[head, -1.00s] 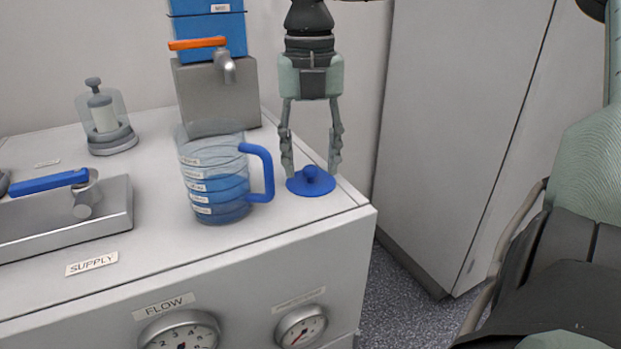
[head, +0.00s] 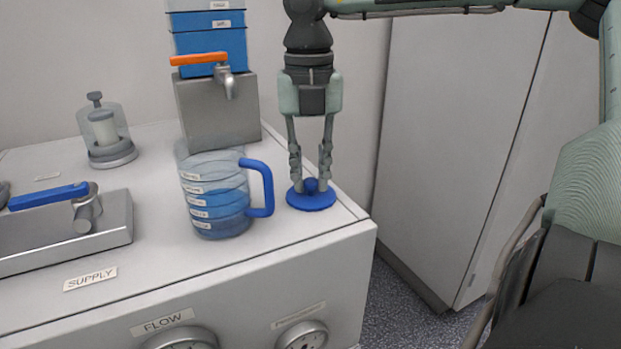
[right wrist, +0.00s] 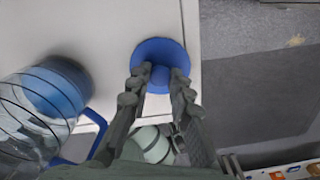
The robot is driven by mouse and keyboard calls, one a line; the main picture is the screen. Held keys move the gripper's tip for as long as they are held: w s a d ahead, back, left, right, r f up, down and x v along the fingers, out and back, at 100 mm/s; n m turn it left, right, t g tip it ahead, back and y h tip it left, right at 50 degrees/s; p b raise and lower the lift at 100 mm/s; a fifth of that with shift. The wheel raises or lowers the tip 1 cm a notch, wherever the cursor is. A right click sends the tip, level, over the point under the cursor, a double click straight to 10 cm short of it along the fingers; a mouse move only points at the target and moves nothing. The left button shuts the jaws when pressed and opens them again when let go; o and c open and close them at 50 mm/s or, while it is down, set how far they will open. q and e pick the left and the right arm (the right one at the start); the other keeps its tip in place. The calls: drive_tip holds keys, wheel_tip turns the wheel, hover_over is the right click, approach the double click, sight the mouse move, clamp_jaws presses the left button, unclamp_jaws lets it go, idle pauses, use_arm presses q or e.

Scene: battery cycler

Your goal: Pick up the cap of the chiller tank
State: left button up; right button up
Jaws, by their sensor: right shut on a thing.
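The blue cap (head: 311,202), a round disc with a small knob on top, lies on the white cabinet top near its right edge, just right of the jug. My right gripper (head: 311,186) points straight down at it, with its fingers shut on the knob. In the right wrist view the cap (right wrist: 158,50) shows beyond the fingertips (right wrist: 159,78), which close on both sides of the knob. The cap appears to rest on the surface. My left gripper is not in view.
A clear jug (head: 214,205) with blue liquid and a blue handle (head: 262,190) stands close left of the cap. Behind it are a grey block with an orange-handled tap (head: 228,85) and a blue tank (head: 207,45). A blue-handled valve (head: 50,196) is at left. A tall grey cabinet (head: 450,130) stands right.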

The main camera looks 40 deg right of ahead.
wheel_tip(320, 180, up, 20)
drive_tip(key=p, duration=0.2)
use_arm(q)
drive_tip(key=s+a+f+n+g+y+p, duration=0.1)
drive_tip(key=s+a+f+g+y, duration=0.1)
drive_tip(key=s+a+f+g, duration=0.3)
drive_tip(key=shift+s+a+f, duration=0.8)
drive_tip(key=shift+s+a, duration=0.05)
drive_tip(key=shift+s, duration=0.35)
use_arm(e)
wheel_tip(320, 180, up, 8)
hover_over(310, 180)
drive_tip(key=shift+f, duration=0.15)
